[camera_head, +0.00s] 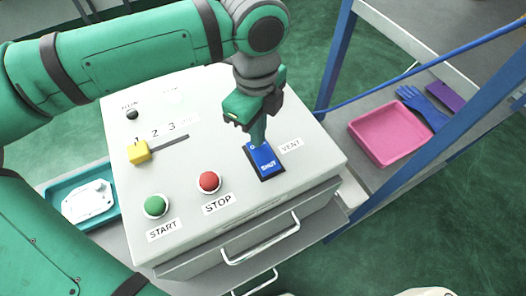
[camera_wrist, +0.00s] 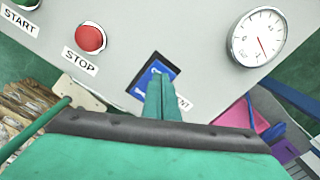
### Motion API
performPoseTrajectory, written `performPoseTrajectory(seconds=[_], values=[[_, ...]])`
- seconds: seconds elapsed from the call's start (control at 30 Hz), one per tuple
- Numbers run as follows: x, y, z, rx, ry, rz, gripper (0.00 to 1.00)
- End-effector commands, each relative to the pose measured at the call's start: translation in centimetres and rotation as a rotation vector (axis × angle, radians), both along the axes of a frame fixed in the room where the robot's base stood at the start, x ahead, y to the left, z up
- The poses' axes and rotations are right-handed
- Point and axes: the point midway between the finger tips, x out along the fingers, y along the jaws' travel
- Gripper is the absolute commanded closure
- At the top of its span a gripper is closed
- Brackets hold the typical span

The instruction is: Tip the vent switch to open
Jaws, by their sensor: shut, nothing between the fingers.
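The vent switch (camera_head: 264,161) is a blue rocker in a black frame on the sloped face of a pale control box. It has a "SHUT" label on its near end, and a "VENT" label (camera_head: 291,145) sits to its right. My gripper (camera_head: 257,138) is shut and empty, with its fingertips at the far end of the rocker. I cannot tell whether they touch it. In the wrist view the shut fingers (camera_wrist: 162,98) cover much of the blue switch (camera_wrist: 158,72).
A green START button (camera_head: 155,206), a red STOP button (camera_head: 209,181) and a yellow slider knob (camera_head: 139,151) are on the same panel. A round gauge (camera_wrist: 257,37) shows in the wrist view. A pink tray (camera_head: 386,136) and blue glove (camera_head: 421,108) lie on a shelf right.

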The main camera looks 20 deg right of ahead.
Motion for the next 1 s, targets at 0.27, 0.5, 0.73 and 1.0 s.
performPoseTrajectory(seconds=[0.27, 0.5, 0.73, 1.0], values=[[0.0, 0.0, -0.4, 0.0, 0.0, 0.0, 1.0], [0.0, 0.0, -0.7, 0.001, -0.001, 0.0, 1.0], [0.0, 0.0, -1.0, 0.001, -0.001, 0.0, 1.0], [0.0, 0.0, -1.3, 0.001, 0.001, 0.0, 1.0]])
